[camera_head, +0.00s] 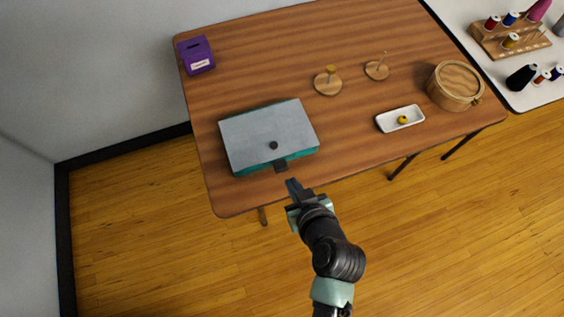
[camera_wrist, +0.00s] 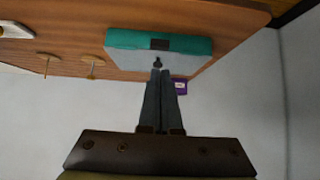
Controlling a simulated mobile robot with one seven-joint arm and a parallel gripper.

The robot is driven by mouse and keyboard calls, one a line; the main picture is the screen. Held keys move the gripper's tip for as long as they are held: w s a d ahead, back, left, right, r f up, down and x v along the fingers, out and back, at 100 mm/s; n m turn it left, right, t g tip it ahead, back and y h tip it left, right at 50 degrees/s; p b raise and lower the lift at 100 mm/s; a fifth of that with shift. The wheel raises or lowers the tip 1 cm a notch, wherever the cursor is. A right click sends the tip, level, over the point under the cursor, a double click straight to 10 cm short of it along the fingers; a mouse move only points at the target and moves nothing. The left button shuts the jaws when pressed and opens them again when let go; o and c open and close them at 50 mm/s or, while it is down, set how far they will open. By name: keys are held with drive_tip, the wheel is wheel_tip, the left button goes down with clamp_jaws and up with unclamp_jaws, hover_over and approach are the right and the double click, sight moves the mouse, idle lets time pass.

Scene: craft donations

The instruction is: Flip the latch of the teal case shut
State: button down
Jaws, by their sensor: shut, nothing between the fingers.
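The teal case (camera_head: 240,170) lies on the wooden table near its front edge, with its grey lid (camera_head: 262,128) down. A dark round knob (camera_head: 274,145) stands on the lid near the front. The dark latch (camera_head: 280,166) is at the middle of the case's front side; whether it is fastened I cannot tell. The wrist view shows the teal front (camera_wrist: 190,44) with the dark latch (camera_wrist: 160,44) on it. My gripper (camera_head: 292,185) is shut and empty, just in front of the latch and apart from it. Its fingertips (camera_wrist: 161,73) show below the case in the wrist view.
A purple box (camera_head: 196,55) stands at the table's back left. Two wooden stands (camera_head: 327,88) (camera_head: 377,71), a white dish (camera_head: 388,121) with a yellow thing, and a round wooden box (camera_head: 455,85) are to the right. A white table with thread spools (camera_head: 508,40) is at the far right.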

sight(278, 161)
drive_tip(key=x, duration=1)
